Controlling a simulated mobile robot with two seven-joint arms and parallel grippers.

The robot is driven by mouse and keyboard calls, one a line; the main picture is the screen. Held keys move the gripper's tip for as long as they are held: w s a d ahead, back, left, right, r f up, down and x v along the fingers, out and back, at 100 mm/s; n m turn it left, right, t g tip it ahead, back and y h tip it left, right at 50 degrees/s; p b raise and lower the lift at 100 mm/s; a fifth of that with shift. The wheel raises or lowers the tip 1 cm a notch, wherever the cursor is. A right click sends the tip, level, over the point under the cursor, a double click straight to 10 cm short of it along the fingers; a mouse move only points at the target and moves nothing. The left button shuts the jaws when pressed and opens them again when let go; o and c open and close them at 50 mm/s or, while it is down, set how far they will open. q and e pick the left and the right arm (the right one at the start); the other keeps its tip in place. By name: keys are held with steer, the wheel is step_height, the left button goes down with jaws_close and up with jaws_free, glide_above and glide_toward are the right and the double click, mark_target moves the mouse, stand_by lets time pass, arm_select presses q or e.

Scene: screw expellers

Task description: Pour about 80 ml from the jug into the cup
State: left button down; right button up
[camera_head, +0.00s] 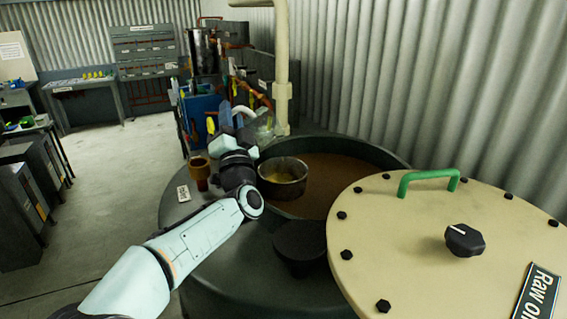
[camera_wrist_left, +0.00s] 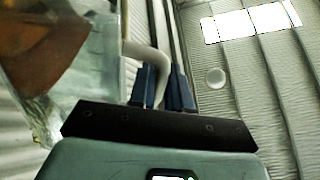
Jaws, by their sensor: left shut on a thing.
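The clear jug (camera_head: 264,127) is held up above the round tank, behind the dark metal pot. In the left wrist view the jug (camera_wrist_left: 108,85) looks strongly tilted and has brown liquid (camera_wrist_left: 45,35) in it. My left gripper (camera_head: 240,121) is shut on the jug's pale handle (camera_wrist_left: 152,58), with its blue-grey fingers (camera_wrist_left: 165,88) on either side of it. A brown cup (camera_head: 199,172) stands on the tank's left rim, to the left of my left wrist. The cup's contents are hidden. My right gripper is out of view.
The dark metal pot (camera_head: 283,187) with yellowish contents sits at the opening of the tank (camera_head: 330,172). A black knob-like part (camera_head: 300,238) is in front of it. The cream lid (camera_head: 400,235) with a green handle fills the right. A small white label (camera_head: 183,193) lies near the cup.

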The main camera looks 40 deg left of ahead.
arm_select(q)
steer(key=shift+s+f, duration=0.15)
steer(key=shift+s, duration=0.1)
steer(key=shift+w, duration=0.15)
stand_by(0.5)
steer(key=shift+a+n+g+p, duration=0.35)
steer(key=shift+n+g, duration=0.25)
steer(key=shift+n, duration=0.3)
steer(key=shift+f+n+g, duration=0.2)
steer(key=shift+n+g, duration=0.1)
steer(key=shift+g, duration=0.1)
steer(key=shift+s, duration=0.2)
steer(key=shift+a, duration=0.1)
